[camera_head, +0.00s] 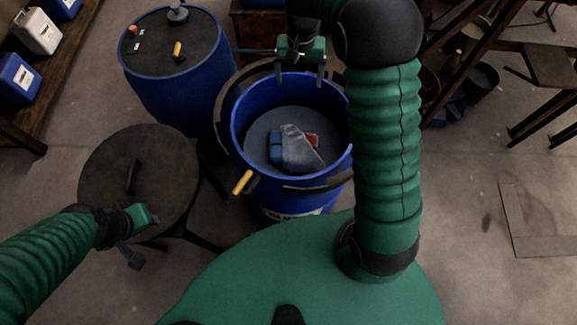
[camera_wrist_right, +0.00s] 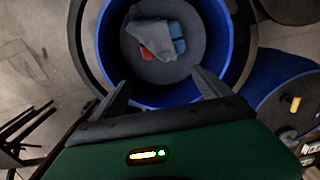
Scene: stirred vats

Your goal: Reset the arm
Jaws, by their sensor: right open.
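My right gripper (camera_head: 301,80) is over the far rim of an open blue vat (camera_head: 240,135), its fingers apart and pointing down. In the right wrist view the open fingers (camera_wrist_right: 163,88) have nothing between them, and the vat (camera_wrist_right: 108,45) lies beyond them. On the grey surface inside the vat lie a grey cloth (camera_head: 298,148), a blue item (camera_head: 276,155) and a red item (camera_head: 312,139), partly covered by the cloth. My left gripper (camera_head: 134,240) hangs by the near edge of a dark round top; its jaws do not show clearly.
The dark round top (camera_head: 165,185) with a black handle stands left of the vat. A closed blue drum (camera_head: 165,95) stands behind it, with small items on its lid. A yellow handle (camera_head: 242,182) is at the vat's near-left side. Metal frames stand at right; floor there is partly clear.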

